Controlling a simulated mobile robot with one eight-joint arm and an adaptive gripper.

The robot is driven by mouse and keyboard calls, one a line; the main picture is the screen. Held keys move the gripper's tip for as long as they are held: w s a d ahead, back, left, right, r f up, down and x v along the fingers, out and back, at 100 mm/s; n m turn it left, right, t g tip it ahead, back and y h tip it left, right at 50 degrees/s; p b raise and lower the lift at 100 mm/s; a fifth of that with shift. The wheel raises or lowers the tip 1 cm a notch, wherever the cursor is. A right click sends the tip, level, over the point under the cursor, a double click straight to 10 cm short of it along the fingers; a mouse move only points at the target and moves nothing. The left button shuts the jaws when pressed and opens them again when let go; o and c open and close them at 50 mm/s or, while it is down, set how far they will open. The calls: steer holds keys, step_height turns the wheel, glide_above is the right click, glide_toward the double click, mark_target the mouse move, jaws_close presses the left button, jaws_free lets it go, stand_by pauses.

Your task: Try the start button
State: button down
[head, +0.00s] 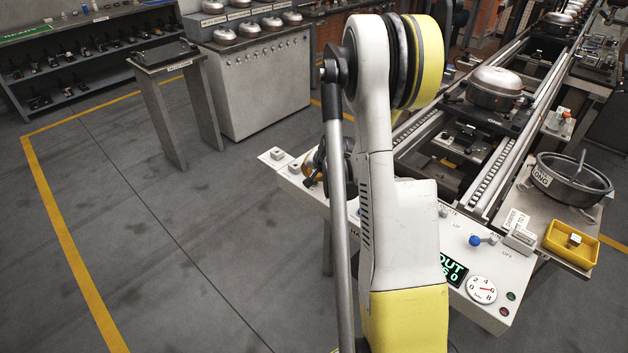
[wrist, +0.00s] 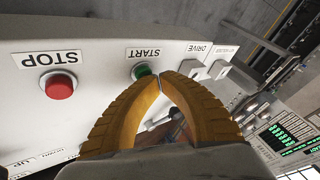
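The green start button (wrist: 143,70) sits under the START label (wrist: 143,54) on the white control panel (wrist: 100,110) in the wrist view, where the lettering is upside down. My gripper (wrist: 160,80) has its two yellow fingers shut, the tips together with nothing seen between them. The tips are right beside the green button and overlap its lower edge in the picture; I cannot tell whether they touch it. In the head view my arm covers much of the panel and hides the start button.
A red stop button (wrist: 61,86) lies left of the fingers. The DRIVE switch block (wrist: 191,68) is close on the right. In the head view a blue-knobbed lever (head: 475,240), a dial gauge (head: 482,289) and a yellow tray (head: 571,244) are on the right. Floor at left is clear.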

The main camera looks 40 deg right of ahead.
steer(key=shift+r+p, duration=0.45)
steer(key=shift+r, duration=0.4)
steer(key=shift+r+p, duration=1.55)
steer(key=shift+r, duration=0.95)
